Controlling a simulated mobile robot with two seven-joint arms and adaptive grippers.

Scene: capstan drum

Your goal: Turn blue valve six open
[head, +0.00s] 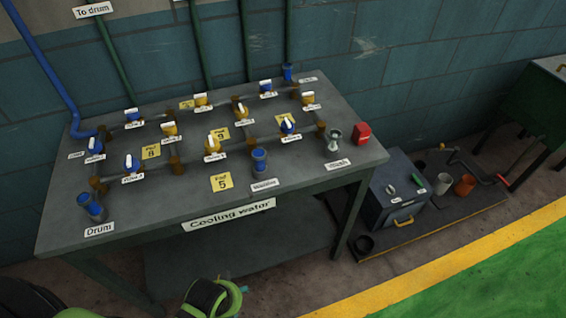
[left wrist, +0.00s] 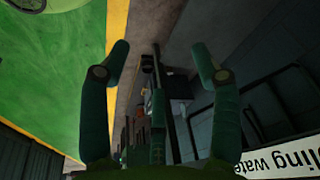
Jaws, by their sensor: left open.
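The blue valves stand on the table's pipework: one blue valve (head: 288,126) at right of centre, one blue valve (head: 265,88) at the back right, and several others towards the left. Their small labels are too blurred for me to tell which is six. The white handles sit at differing angles. My left gripper (left wrist: 165,68) is open and empty in the left wrist view, with the table's front edge and its sign to one side. In the head view, part of my left arm shows below the table's front edge, apart from all valves. My right gripper is out of view.
A grey box (head: 398,190) stands on the floor to the right. Green floor lies in front.

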